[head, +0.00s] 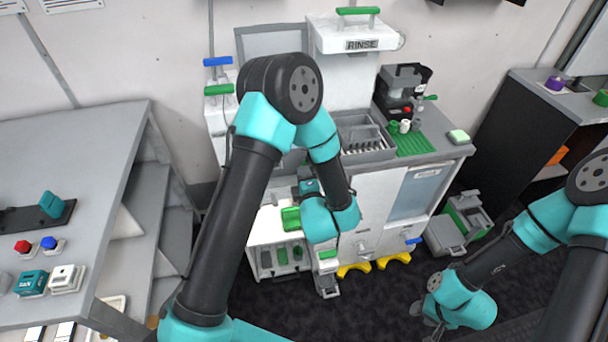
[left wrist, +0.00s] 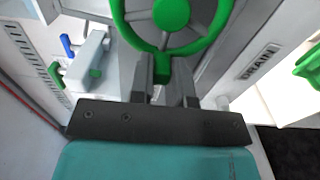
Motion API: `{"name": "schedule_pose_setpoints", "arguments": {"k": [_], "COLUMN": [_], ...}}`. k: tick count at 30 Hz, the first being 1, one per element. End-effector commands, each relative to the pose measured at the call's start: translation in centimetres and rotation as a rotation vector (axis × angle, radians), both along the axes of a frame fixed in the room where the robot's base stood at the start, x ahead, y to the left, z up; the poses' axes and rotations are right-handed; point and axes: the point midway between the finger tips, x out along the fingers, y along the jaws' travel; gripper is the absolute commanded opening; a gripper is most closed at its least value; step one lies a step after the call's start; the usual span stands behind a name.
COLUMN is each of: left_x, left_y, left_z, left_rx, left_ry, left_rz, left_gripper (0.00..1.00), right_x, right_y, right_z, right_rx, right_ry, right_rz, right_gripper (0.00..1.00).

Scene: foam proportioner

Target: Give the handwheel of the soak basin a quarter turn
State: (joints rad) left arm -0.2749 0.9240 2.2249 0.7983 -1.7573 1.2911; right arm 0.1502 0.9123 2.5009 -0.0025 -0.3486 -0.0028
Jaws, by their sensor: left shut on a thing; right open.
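The green handwheel (left wrist: 190,45) fills the top of the left wrist view, with a green hub and grey spokes; the view cuts off its upper part. My left gripper (left wrist: 165,72) is shut on the lower rim of the wheel, one grey finger on each side of a short green piece. In the head view my left arm covers the wheel and the gripper's fingertips. My right gripper (head: 434,316) is low at the right of the head view, open and empty, above the dark floor and well away from the wheel.
A DRAIN label (left wrist: 258,62) is right of the wheel. A blue handle (left wrist: 68,46) is at left. In the head view, a RINSE unit (head: 362,45), a coffee-machine-like device (head: 402,88) and a green mat (head: 416,144) line the counter. A grey bench (head: 90,150) stands left.

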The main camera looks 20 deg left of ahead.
Motion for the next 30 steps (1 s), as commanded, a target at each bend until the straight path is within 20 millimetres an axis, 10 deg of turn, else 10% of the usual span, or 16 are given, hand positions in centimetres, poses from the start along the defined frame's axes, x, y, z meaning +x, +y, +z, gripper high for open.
{"name": "schedule_pose_setpoints", "arguments": {"k": [7, 8, 15, 30], "left_x": [0.0, 0.0, 0.0, -1.3], "left_y": [0.0, 0.0, 0.0, -1.0], "left_z": [-0.1, -0.1, -0.1, -0.1], "left_rx": [-0.001, -0.001, 0.001, 0.001], "left_ry": [0.003, 0.003, 0.003, 0.004], "left_rz": [0.000, 0.000, 0.000, -0.004], "left_gripper": [0.00, 0.19, 0.42, 0.43], "right_x": [0.0, 0.0, 0.0, 0.0], "right_y": [0.0, 0.0, 0.0, 0.0], "right_z": [0.0, 0.0, 0.0, 0.0], "right_rx": [0.000, 0.000, 0.000, 0.000], "right_ry": [0.000, 0.000, 0.000, 0.000], "right_rz": [0.000, 0.000, 0.000, 0.000], "right_gripper": [0.43, 0.43, 0.43, 0.43]}}
